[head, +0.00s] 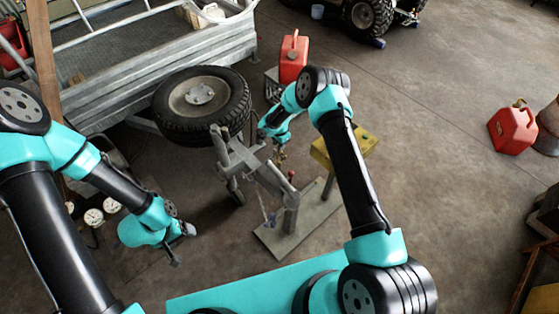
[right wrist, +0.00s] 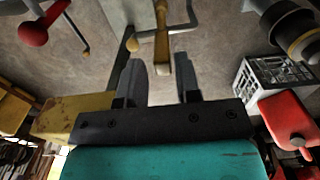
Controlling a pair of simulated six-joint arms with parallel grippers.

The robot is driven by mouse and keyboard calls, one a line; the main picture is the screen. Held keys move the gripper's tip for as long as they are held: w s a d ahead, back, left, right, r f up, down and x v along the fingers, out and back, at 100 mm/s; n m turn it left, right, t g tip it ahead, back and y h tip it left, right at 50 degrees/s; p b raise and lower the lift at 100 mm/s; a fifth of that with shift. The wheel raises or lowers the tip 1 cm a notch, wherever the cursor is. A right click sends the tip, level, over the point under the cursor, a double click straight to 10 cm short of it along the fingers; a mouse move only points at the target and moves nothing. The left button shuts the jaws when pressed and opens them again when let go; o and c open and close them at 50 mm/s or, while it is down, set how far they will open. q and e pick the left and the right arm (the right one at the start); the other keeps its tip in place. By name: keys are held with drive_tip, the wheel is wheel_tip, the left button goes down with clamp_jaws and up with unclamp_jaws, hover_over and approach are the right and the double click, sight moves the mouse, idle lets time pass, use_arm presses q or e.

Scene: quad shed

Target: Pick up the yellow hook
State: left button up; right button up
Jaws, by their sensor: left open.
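The yellow hook (right wrist: 162,52) shows in the right wrist view as a yellow piece with a thin grey rod curving beside it. It lies just ahead of my right gripper (right wrist: 158,72), roughly in line with the gap between the fingers. Those fingers are apart with nothing gripped. In the head view a small yellowish piece (head: 281,156) shows just below my right gripper (head: 277,143), near the grey metal stand (head: 291,214). My left gripper (head: 184,242) is open and empty above the floor at the left, away from the stand.
A tyre (head: 203,103) and grey trailer (head: 160,55) stand behind the stand. A yellow block (head: 350,143) is right of my right gripper. A red can (head: 293,57) stands behind, another (head: 512,128) far right. Gauges (head: 94,217) lie left.

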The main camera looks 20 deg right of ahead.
drive_tip(key=shift+f, duration=0.25)
drive_tip(key=shift+w+d+f, duration=0.1)
drive_tip(key=shift+f, duration=1.2)
drive_tip(key=shift+w+d+f, duration=0.1)
drive_tip(key=shift+f, duration=1.15)
drive_tip(key=shift+c, duration=0.2)
clamp_jaws()
